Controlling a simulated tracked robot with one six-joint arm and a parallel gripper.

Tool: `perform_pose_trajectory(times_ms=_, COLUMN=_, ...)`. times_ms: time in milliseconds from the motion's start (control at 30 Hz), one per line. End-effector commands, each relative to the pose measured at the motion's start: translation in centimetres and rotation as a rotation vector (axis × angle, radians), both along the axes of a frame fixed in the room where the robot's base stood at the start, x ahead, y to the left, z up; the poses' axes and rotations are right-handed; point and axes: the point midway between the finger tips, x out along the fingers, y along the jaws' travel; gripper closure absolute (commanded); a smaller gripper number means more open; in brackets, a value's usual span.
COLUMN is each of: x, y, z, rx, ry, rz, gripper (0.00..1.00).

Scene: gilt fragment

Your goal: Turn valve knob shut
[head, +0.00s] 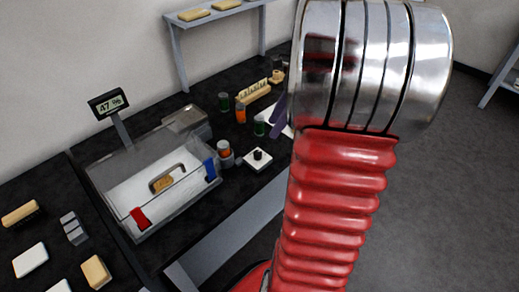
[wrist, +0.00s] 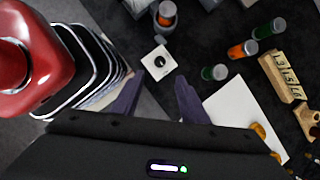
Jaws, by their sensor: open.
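The valve knob (head: 257,155) is a small black knob on a white square plate on the dark bench, right of the clear box. In the wrist view the knob (wrist: 158,61) lies ahead of the gap between my fingers. A small mark shows on its top, too small to read for its setting. My gripper (wrist: 158,82) has two purple fingers spread apart with nothing between them. In the head view my arm hides most of the gripper, and one purple finger (head: 279,116) shows beyond the knob, to its right. I see no contact with the knob.
A clear box (head: 105,185) with a handle, a red clip and a blue clip stands left of the knob. A display (head: 109,103) reads 47 %. An orange-banded vial (head: 224,149) stands close to the knob. Several vials and a numbered block (wrist: 285,75) lie nearby.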

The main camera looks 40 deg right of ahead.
Motion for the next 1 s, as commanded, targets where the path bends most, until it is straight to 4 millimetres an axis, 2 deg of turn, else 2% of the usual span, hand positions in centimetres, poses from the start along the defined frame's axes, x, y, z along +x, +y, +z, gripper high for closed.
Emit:
perform_pose_trajectory(times_ms=700, x=2.8, y=3.1, z=-9.9, rx=0.002, ry=0.002, rz=0.002, gripper=0.6)
perform_pose_trajectory(times_ms=833, x=3.1, y=3.3, z=-10.9, rx=0.002, ry=0.001, rz=0.001, gripper=0.6)
perform_pose_trajectory(times_ms=1000, x=3.2, y=3.4, z=-11.2, rx=-0.001, ry=-0.001, rz=0.0, gripper=0.6)
